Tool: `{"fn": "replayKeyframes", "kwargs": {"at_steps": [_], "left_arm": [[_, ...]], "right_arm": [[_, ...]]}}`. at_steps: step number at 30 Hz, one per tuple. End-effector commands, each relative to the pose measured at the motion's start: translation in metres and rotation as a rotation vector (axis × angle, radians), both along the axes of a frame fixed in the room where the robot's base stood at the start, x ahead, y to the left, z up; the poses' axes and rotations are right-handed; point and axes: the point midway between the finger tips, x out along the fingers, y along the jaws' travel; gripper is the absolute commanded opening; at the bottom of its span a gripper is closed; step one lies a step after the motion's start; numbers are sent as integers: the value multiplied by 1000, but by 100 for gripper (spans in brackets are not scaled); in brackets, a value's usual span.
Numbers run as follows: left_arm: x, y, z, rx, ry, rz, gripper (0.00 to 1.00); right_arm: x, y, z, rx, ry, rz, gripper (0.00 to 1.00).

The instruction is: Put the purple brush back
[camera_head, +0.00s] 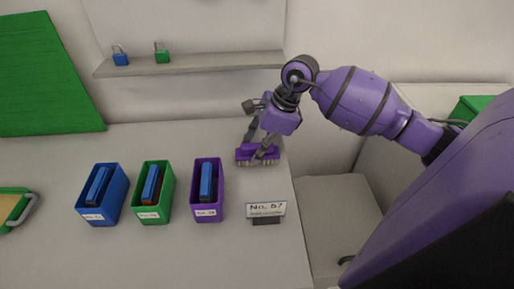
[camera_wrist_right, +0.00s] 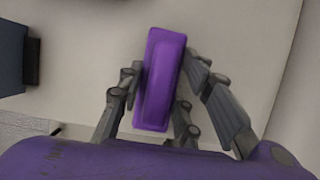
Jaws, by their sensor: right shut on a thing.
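The purple brush (camera_head: 244,152) is at the right side of the table, behind the sign, with its pale bristles pointing down. My right gripper (camera_head: 262,148) is shut on the purple brush from above. In the right wrist view the purple brush back (camera_wrist_right: 161,80) lies between the fingers of the right gripper (camera_wrist_right: 165,90). I cannot tell whether the bristles touch the table. My left gripper is not in view.
Blue (camera_head: 84,209), green (camera_head: 164,203) and purple (camera_head: 220,190) bins with labels stand left of the brush, each holding things. A small sign (camera_head: 266,210) reads No. 57. A shelf (camera_head: 200,66) with two padlocks is behind. The table's right edge is close.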

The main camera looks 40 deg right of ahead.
Motion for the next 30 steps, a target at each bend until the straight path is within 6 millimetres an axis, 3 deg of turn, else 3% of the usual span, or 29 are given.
{"fn": "replayKeyframes", "kwargs": {"at_steps": [5,17,30], "left_arm": [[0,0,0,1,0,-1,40],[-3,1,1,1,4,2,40],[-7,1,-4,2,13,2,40]], "right_arm": [[0,0,-1,0,1,0,51],[-1,-2,7,-2,-1,-1,51],[-18,-31,86,-3,0,-2,51]]}}
